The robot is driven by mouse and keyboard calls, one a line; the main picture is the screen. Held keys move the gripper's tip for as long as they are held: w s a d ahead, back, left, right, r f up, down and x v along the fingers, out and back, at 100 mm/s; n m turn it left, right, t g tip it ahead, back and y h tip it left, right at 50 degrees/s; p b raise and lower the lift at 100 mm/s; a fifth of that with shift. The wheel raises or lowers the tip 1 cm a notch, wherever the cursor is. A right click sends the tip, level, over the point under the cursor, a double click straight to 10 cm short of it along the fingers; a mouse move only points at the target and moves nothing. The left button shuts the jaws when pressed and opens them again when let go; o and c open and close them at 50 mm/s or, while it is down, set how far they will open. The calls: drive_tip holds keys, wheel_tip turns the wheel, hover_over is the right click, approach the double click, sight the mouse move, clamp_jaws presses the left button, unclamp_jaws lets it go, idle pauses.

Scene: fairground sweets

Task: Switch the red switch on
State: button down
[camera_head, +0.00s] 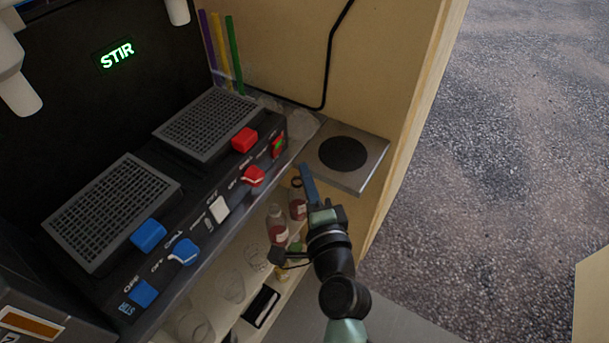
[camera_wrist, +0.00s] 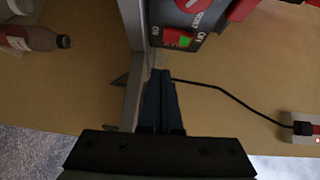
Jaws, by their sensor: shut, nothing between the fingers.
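The black machine's front panel carries a small red switch (camera_head: 278,145) with a green area at its right end. In the wrist view, the red switch (camera_wrist: 178,38) shows its green patch, with white lettering on both sides. A red knob (camera_head: 253,177) sits to its left, and a red block (camera_head: 244,139) is above. My gripper (camera_head: 305,178) is shut and empty, below and in front of the panel's right end. In the wrist view, its dark blue fingers (camera_wrist: 160,78) are together just below the switch, apart from it.
Blue controls (camera_head: 183,251) and a white switch (camera_head: 219,209) are further left on the panel. Bottles (camera_head: 277,226) and glasses stand on the shelf below. A plate with a dark disc (camera_head: 343,154) is to the right. A cable leads to a power strip (camera_wrist: 302,128).

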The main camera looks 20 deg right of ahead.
drive_tip(key=s+a+f+b, duration=0.1)
drive_tip(key=s, duration=0.7)
drive_tip(key=shift+s+a+b, duration=0.25)
drive_tip(key=shift+s+b, duration=0.1)
drive_tip(key=shift+s, duration=0.05)
drive_tip(key=w+a+r+n+t+y, duration=0.1)
drive_tip(key=w+a+r+n+t, duration=0.2)
drive_tip(key=r, duration=0.7)
drive_tip(key=w+a+r+n+y, duration=0.25)
drive_tip(key=r+n, duration=0.35)
drive_tip(key=r, duration=0.3)
drive_tip(key=w+a+r+n+t, duration=0.15)
drive_tip(key=a+r+n, duration=0.25)
drive_tip(key=r, duration=0.6)
drive_tip(key=s+a+r+n+t, duration=0.25)
drive_tip(key=s+r, duration=0.25)
drive_tip(key=r, duration=0.5)
drive_tip(key=s+a+r+n+t, duration=0.25)
drive_tip(key=s+r+n, duration=0.2)
drive_tip(key=r, duration=0.65)
wheel_tip(320, 180, up, 17)
drive_tip(key=m+h+p, duration=0.1)
drive_tip(key=p, duration=1.7)
drive_tip(key=shift+d+r, duration=0.2)
drive_tip(key=shift+d, duration=0.15)
